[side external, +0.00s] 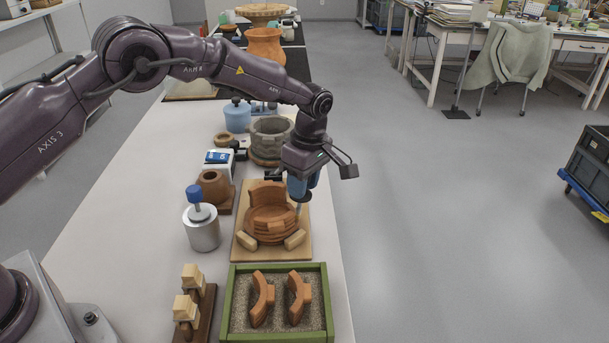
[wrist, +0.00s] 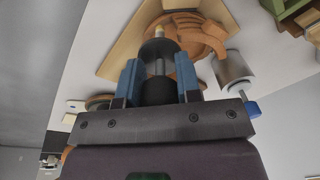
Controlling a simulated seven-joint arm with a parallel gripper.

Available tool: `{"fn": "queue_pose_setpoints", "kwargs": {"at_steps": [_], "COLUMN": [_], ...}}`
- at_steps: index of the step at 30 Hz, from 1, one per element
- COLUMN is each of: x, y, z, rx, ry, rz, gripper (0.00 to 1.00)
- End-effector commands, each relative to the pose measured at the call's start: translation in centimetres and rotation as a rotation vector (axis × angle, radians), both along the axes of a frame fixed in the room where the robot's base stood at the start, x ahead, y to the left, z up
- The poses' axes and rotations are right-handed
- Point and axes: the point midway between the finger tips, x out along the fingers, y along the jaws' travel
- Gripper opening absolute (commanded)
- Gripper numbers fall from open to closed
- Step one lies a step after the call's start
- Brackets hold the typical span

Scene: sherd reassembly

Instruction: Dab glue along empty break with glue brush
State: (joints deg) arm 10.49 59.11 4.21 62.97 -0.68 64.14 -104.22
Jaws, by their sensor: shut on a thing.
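My gripper (side external: 302,187) has blue fingers, pointing down over the right side of the wooden board. In the wrist view its fingers (wrist: 159,72) are shut on the glue brush (wrist: 159,50), which has a dark handle, a round collar and a pale tip. The part-built terracotta vessel (side external: 270,222) stands on the board (side external: 243,252), with a taller sherd at its back and pale wedges at its front. The brush tip is close to the vessel's right rim; I cannot tell whether it touches. The vessel also shows in the wrist view (wrist: 205,38).
A silver can (side external: 203,232) with a blue-topped stem stands left of the board. A green-framed sand tray (side external: 233,290) in front holds two curved sherds (side external: 262,298). A wooden stand with pale blocks (side external: 186,307) is at front left. Brown and grey pots stand behind.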

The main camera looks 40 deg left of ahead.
Motion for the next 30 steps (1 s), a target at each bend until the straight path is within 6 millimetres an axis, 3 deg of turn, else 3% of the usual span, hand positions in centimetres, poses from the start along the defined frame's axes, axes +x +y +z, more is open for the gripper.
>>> {"fn": "queue_pose_setpoints", "kwargs": {"at_steps": [6, 30], "x": [-0.3, 2.3], "y": [0.2, 3.0], "z": [-1.1, -1.8], "rx": [0.0, 0.0], "ry": [0.001, -0.001], "rz": [0.001, 0.001], "gripper": [0.18, 0.18]}}
